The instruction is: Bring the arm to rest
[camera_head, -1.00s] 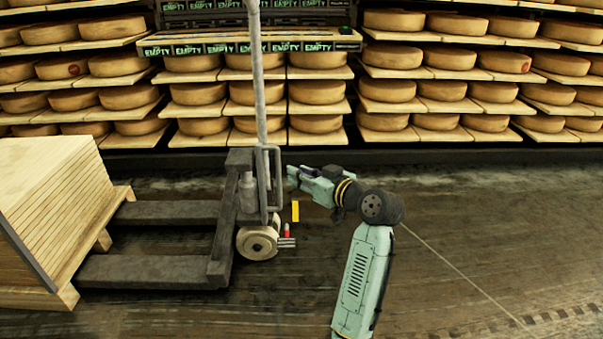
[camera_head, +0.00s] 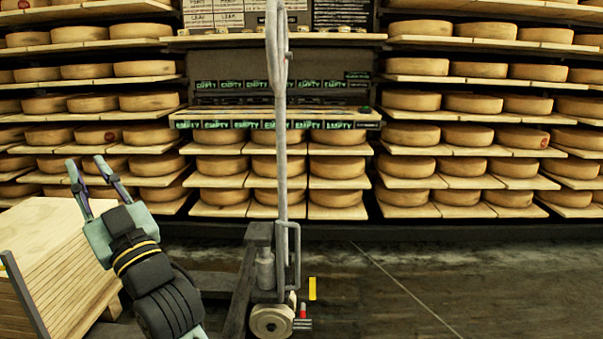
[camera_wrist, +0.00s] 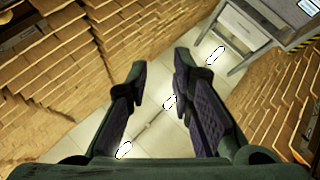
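My gripper (camera_head: 92,174) is raised at the left in the head view, with its two fingers pointing up and spread apart. It stands in front of the lower left shelves and beside the stack of boards. In the wrist view my gripper (camera_wrist: 160,84) shows both dark-padded fingers apart with nothing between them. My arm comes up from the bottom of the head view, and its lower links are out of the picture.
A pallet jack (camera_head: 259,265) with a tall handle stands right of my arm. A stack of wooden boards (camera_head: 45,250) is at the left. Shelves of cheese wheels (camera_head: 335,167) fill the back. The floor (camera_head: 430,280) at right is clear. The wrist view shows a grey table (camera_wrist: 262,35).

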